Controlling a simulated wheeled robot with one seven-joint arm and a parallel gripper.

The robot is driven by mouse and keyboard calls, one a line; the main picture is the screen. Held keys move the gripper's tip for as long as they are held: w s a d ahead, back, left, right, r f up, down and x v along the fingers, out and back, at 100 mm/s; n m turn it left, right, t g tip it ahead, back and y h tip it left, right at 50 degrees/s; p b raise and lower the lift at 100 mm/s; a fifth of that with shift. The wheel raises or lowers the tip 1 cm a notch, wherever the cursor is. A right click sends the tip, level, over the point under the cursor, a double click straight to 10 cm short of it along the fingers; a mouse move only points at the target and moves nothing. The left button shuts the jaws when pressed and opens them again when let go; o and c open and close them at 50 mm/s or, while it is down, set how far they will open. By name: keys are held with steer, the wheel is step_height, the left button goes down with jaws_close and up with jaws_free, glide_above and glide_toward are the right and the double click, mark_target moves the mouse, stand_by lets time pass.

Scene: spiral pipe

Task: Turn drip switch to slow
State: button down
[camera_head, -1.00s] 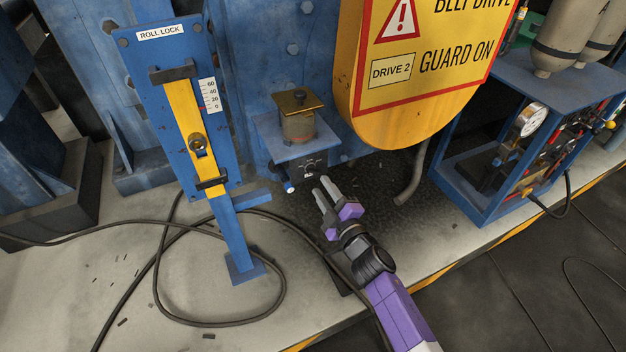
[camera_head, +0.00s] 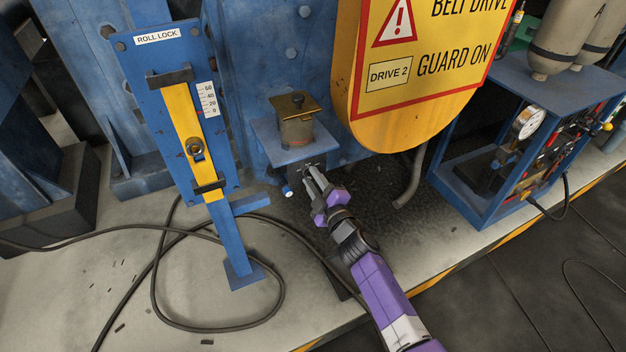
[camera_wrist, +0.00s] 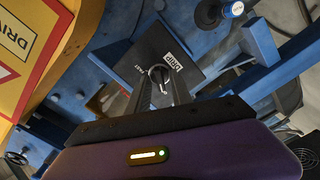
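The drip switch is a small dark round knob (camera_wrist: 160,75) on a dark panel (camera_wrist: 190,62) with a white "DRIP" label in the wrist view. A light mark shows on the knob; its setting is too small to read. In the head view the panel sits under the small blue shelf (camera_head: 272,140), and my fingers largely cover it. My gripper (camera_head: 308,175) is in front of the panel, pointing at it. In the wrist view its two dark fingers (camera_wrist: 161,90) are apart, with the knob between and just beyond their tips. Contact cannot be told.
A brass-lidded pot (camera_head: 296,122) stands on the shelf above. A blue-tipped fitting (camera_head: 287,191) is just left of my fingers. The yellow guard (camera_head: 390,130) and a grey bent pipe (camera_head: 412,180) are to the right. The roll lock post (camera_head: 185,110) and looped black cable (camera_head: 160,275) are left.

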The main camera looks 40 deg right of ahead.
steer(key=shift+m, duration=0.3)
steer(key=m+p, duration=0.6)
steer(key=m, duration=0.5)
stand_by(0.6)
steer(key=c, duration=1.5)
jaws_free()
steer(key=shift+d, duration=0.1)
steer(key=v, duration=0.8)
